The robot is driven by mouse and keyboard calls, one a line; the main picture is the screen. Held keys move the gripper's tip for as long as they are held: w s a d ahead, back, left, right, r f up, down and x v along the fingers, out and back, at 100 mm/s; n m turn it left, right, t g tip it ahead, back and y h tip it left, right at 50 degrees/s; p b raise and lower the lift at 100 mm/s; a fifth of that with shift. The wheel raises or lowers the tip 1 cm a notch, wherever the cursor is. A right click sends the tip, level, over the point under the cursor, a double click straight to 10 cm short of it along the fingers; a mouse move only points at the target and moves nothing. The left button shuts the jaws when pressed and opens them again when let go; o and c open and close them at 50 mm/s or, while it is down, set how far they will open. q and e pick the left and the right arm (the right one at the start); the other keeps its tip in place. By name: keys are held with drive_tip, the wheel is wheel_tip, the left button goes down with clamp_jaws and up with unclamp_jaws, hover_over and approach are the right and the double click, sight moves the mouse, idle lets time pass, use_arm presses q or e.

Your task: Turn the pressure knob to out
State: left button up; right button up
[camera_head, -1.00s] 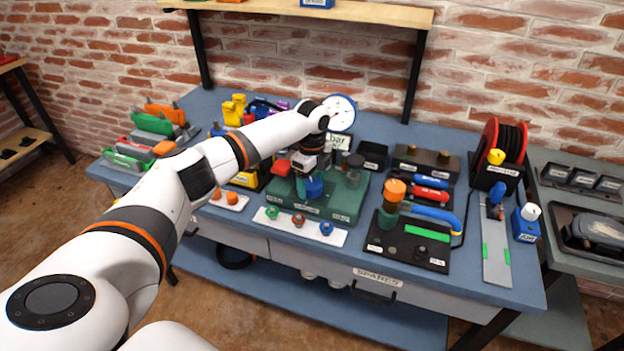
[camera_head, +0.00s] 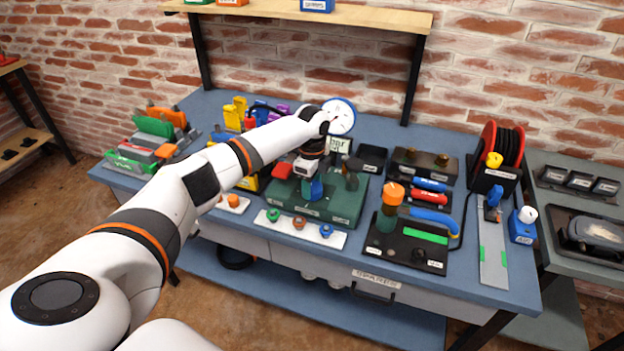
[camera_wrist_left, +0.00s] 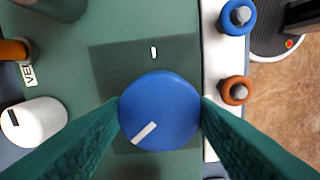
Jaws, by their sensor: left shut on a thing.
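The blue round knob (camera_wrist_left: 162,92) sits on a dark green panel in the wrist view, with a white pointer line toward the lower left of its face. A short white tick (camera_wrist_left: 153,52) is on the panel above it, apart from the pointer. My left gripper (camera_wrist_left: 160,115) has its teal fingers on both sides of the knob, shut on it. In the head view the knob (camera_head: 316,189) is partly hidden under the gripper, on the green base (camera_head: 344,205). The round white gauge (camera_head: 340,115) stands behind, partly covered by my arm. My right gripper is out of view.
A white strip (camera_head: 295,232) with green, brown and blue knobs lies in front of the base. A black board (camera_head: 400,245) with an orange-capped post stands to the right. A white knob (camera_wrist_left: 35,122) is close by in the wrist view.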

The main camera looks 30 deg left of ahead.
use_arm(q)
drive_tip(key=n+p, duration=0.2)
drive_tip(key=shift+r+n, duration=0.2)
drive_tip(key=shift+n, duration=0.2)
drive_tip(key=n+p, duration=0.3)
drive_tip(key=shift+d+n, duration=0.1)
drive_tip(key=shift+n, duration=0.2)
drive_tip(key=n+p, duration=0.2)
drive_tip(key=n, duration=0.1)
drive_tip(key=shift+f+n, duration=0.1)
drive_tip(key=shift+n, duration=0.2)
drive_tip(key=n+p, duration=0.2)
drive_tip(key=n, duration=0.1)
drive_tip(key=shift+n, duration=0.3)
drive_tip(key=n+p, duration=0.1)
drive_tip(key=n, duration=0.2)
drive_tip(key=shift+n+p, duration=0.3)
drive_tip(key=shift+p, duration=0.05)
drive_tip(key=n+p, duration=0.1)
drive_tip(key=n, duration=0.2)
drive_tip(key=shift+n, duration=0.3)
drive_tip(key=n+p, duration=0.1)
drive_tip(key=n, duration=0.2)
drive_tip(key=shift+n, duration=2.2)
